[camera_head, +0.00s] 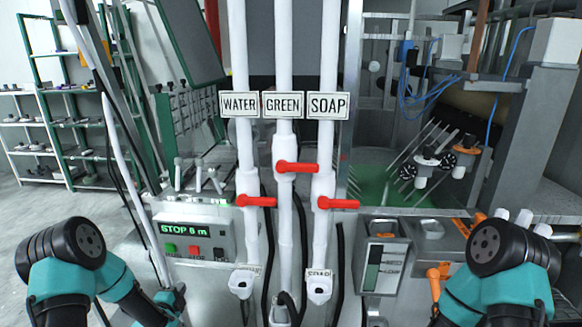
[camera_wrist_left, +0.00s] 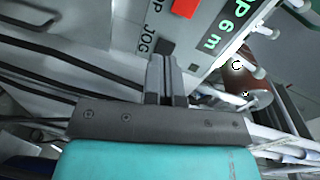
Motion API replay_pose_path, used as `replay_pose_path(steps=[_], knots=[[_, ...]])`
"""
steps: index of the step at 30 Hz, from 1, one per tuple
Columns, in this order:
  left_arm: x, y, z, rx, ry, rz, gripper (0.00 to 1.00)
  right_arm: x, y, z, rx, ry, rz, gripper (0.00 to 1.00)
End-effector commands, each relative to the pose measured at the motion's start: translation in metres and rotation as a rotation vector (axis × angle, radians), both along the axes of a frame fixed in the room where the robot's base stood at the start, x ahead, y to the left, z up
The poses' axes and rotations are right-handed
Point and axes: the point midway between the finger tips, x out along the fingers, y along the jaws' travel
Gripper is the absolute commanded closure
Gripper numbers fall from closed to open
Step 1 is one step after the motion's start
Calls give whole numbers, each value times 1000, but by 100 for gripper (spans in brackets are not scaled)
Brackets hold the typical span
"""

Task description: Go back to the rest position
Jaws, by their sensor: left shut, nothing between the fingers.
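My left gripper (camera_head: 176,292) is low at the left in the head view, below the control panel (camera_head: 226,238). In the left wrist view the gripper's two fingers (camera_wrist_left: 165,72) are together with nothing between them. They point at the panel face (camera_wrist_left: 205,25), close to the black button (camera_wrist_left: 165,47) by the "JOG" label. I cannot tell whether they touch it. My right arm shows at the lower right of the head view, but its gripper is not visible.
Three white pipes labelled WATER (camera_head: 239,104), GREEN (camera_head: 283,104) and SOAP (camera_head: 328,105) stand in the middle with red valve handles. The panel display (camera_head: 185,231) reads "STOP 6 m". A green bath (camera_head: 378,186) lies behind at right. Shelves (camera_head: 35,140) stand far left.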

Motion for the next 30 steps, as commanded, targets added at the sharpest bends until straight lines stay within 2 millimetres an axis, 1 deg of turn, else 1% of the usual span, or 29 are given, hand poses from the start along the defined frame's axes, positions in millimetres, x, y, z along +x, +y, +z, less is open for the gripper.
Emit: replay_pose_path(steps=[1,5,8,11,14,15,17,22,27,30], knots=[[-4,-11,-9,-67,51,-4,100,0,0,0,0,0,0,57],[-22,-41,-38,-294,225,9,100,0,0,0,0,0,0,57],[-42,-65,-60,-477,375,46,100,0,0,0,0,0,0,57],[-65,-89,-80,-651,526,105,100,0,0,0,0,0,0,57],[-92,-112,-97,-812,676,187,100,0,0,0,0,0,0,57],[-105,-121,-103,-874,737,228,100,0,0,0,0,0,0,57],[-123,-133,-111,-961,824,296,100,0,0,0,0,0,0,57],[-180,-166,-127,-1176,1060,538,100,0,0,0,0,0,0,57],[-238,-191,-133,-1325,1248,831,100,0,0,0,0,0,0,57],[-262,-199,-132,-1369,1309,967,100,0,0,0,0,0,0,57]])
